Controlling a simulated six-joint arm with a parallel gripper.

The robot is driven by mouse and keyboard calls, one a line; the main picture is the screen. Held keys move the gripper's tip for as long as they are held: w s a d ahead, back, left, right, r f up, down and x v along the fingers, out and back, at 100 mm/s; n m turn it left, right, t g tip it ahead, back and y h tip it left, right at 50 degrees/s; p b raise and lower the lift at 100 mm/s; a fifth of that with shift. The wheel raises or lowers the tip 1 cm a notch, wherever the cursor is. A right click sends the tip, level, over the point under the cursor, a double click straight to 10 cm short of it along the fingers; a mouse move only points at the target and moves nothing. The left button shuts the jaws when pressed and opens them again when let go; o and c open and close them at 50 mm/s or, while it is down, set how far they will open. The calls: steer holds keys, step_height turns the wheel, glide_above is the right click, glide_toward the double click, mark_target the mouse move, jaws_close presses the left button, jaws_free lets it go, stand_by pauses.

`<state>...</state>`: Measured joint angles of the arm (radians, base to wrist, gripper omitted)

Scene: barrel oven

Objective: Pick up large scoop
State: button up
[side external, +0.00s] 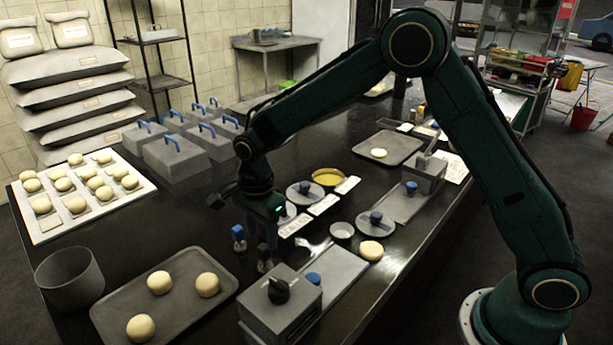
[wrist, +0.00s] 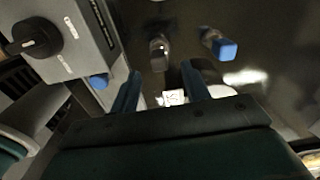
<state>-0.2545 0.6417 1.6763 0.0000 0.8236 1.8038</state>
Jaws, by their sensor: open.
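My gripper (side external: 264,230) is open above the dark worktop, with its fingers pointing down; it also shows in the wrist view (wrist: 160,80). Two small upright tools stand near it. One has a blue top (side external: 238,236) and also shows in the wrist view (wrist: 220,46). The other has a dark grey top (side external: 264,259) and lies just beyond the fingertips in the wrist view (wrist: 158,54). I cannot tell which tool is the large scoop. Nothing is visibly held between the fingers. A white label (wrist: 173,97) shows between the finger bases.
A grey box with a black knob (side external: 280,293) stands near my gripper. A dough tray (side external: 215,262) and grey bowl (side external: 70,280) lie to the left. Lidded pans (side external: 304,194), labels and a small white bowl (side external: 342,230) lie to the right. Grey boxes with blue handles (side external: 176,157) stand behind.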

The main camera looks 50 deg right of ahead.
mark_target(263, 246)
steer(key=shift+f, duration=2.6)
steer(key=c, duration=1)
steer(key=shift+r, duration=0.15)
step_height(263, 246, up, 20)
